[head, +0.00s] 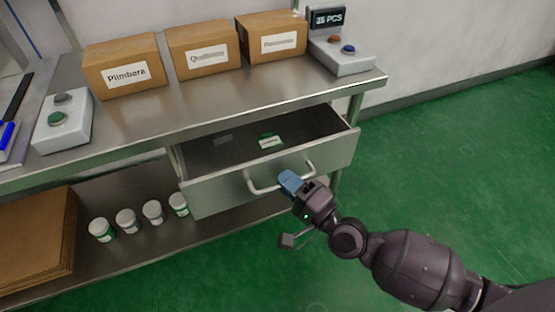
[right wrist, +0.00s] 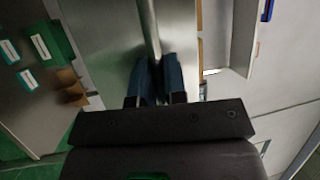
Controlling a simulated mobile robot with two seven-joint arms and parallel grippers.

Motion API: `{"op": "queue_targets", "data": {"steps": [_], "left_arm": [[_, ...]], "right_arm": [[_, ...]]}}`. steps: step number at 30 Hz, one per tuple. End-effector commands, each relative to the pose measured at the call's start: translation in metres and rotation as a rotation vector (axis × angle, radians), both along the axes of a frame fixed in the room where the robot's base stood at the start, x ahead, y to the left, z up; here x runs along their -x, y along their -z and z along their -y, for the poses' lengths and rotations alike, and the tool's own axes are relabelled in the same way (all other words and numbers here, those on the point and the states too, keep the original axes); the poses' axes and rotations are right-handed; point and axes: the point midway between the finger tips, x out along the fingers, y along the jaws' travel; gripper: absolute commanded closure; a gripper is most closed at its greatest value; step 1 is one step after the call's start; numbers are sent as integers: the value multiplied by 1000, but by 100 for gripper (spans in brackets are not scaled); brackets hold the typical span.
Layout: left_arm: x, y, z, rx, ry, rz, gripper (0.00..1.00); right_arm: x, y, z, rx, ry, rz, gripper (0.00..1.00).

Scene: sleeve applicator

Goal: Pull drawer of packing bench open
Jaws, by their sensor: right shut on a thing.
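The metal drawer (head: 275,178) of the packing bench (head: 230,108) stands pulled out, its inside visible from above. Its bar handle (head: 254,188) is on the front face and also shows in the right wrist view (right wrist: 149,30). A small green item with a white label (head: 270,141) and a dark flat item (head: 222,139) lie in the drawer. My left gripper is not in view.
On the benchtop stand three labelled cardboard boxes (head: 124,69), a button box (head: 62,122) at left and a counter display unit (head: 340,58) at right. Several white jars (head: 127,221) and stacked cardboard (head: 38,245) sit on the lower shelf. Green floor at right is clear.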

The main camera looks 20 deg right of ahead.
Motion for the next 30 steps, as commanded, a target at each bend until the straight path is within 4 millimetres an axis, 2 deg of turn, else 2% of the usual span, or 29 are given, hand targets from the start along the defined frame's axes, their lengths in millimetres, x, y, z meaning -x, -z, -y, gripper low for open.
{"op": "queue_targets", "data": {"steps": [1,6,15,21,30], "left_arm": [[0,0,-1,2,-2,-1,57],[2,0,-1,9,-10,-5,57],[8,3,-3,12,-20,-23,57],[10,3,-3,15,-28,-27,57],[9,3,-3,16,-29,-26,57]], "right_arm": [[16,-2,1,2,0,1,100],[61,-1,1,1,0,-1,100],[119,0,0,1,-1,-1,100],[139,0,0,-1,0,0,100],[145,0,0,1,0,1,100]]}}
